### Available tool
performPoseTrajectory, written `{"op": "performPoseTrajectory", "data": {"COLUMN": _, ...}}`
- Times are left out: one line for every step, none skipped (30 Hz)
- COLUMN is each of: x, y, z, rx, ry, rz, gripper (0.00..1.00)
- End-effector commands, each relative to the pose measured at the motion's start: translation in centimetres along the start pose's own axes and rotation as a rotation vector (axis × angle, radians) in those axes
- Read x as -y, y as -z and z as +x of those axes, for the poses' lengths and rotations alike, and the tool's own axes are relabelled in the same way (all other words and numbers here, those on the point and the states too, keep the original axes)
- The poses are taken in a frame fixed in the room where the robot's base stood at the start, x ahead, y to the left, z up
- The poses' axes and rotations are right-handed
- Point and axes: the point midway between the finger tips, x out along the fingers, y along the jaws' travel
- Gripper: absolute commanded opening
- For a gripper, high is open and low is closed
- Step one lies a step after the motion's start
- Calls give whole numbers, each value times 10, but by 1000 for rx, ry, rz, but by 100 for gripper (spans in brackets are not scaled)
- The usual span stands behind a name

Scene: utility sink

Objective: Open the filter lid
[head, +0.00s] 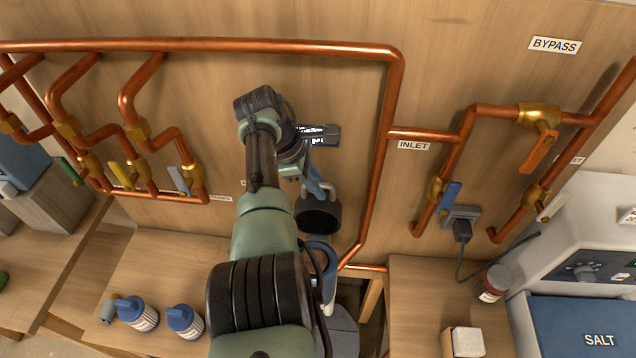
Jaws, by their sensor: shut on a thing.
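My gripper (323,189) points down in front of the wood panel, near the middle of the head view. It is shut on a dark round piece (318,216) that looks like the filter lid. The exact contact between fingers and lid is small and partly hidden. Below it, a blue and white body (328,285), which may be the filter, stands partly behind my arm. Most of its left side is hidden, so I cannot tell whether the lid still touches it.
A copper pipe (378,170) runs close to the right of my gripper. Several valves with colored handles are on both sides. Two blue-capped bottles (138,313) (185,321) stand on the left counter. The softener's blue SALT lid (585,325) is at lower right.

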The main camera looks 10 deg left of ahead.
Motion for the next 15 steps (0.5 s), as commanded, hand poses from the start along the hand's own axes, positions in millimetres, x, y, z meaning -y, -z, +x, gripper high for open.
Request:
{"op": "performPoseTrajectory", "data": {"x": -1, "y": 0, "z": -1, "rx": -1, "ry": -5, "rz": 0, "gripper": 0}}
{"op": "performPoseTrajectory", "data": {"x": -2, "y": 0, "z": -1, "rx": -1, "ry": -5, "rz": 0, "gripper": 0}}
{"op": "performPoseTrajectory", "data": {"x": -2, "y": 0, "z": -2, "rx": -1, "ry": -5, "rz": 0, "gripper": 0}}
{"op": "performPoseTrajectory", "data": {"x": -2, "y": 0, "z": -2, "rx": -1, "ry": -5, "rz": 0, "gripper": 0}}
{"op": "performPoseTrajectory", "data": {"x": -2, "y": 0, "z": -2, "rx": -1, "ry": -6, "rz": 0, "gripper": 0}}
{"op": "performPoseTrajectory", "data": {"x": -2, "y": 0, "z": -2, "rx": -1, "ry": -6, "rz": 1, "gripper": 0}}
{"op": "performPoseTrajectory", "data": {"x": -2, "y": 0, "z": -2, "rx": -1, "ry": -6, "rz": 1, "gripper": 0}}
{"op": "performPoseTrajectory", "data": {"x": -2, "y": 0, "z": -2, "rx": -1, "ry": -6, "rz": 1, "gripper": 0}}
{"op": "performPoseTrajectory", "data": {"x": -2, "y": 0, "z": -2, "rx": -1, "ry": -6, "rz": 1, "gripper": 0}}
{"op": "performPoseTrajectory", "data": {"x": -2, "y": 0, "z": -2, "rx": -1, "ry": -6, "rz": 1, "gripper": 0}}
{"op": "performPoseTrajectory", "data": {"x": -2, "y": 0, "z": -2, "rx": -1, "ry": -6, "rz": 1, "gripper": 23}}
{"op": "performPoseTrajectory", "data": {"x": -2, "y": 0, "z": -2, "rx": -1, "ry": -6, "rz": 1, "gripper": 30}}
{"op": "performPoseTrajectory", "data": {"x": -2, "y": 0, "z": -2, "rx": -1, "ry": -6, "rz": 1, "gripper": 35}}
{"op": "performPoseTrajectory", "data": {"x": -2, "y": 0, "z": -2, "rx": -1, "ry": -6, "rz": 1, "gripper": 41}}
{"op": "performPoseTrajectory", "data": {"x": -2, "y": 0, "z": -2, "rx": 0, "ry": -5, "rz": 1, "gripper": 47}}
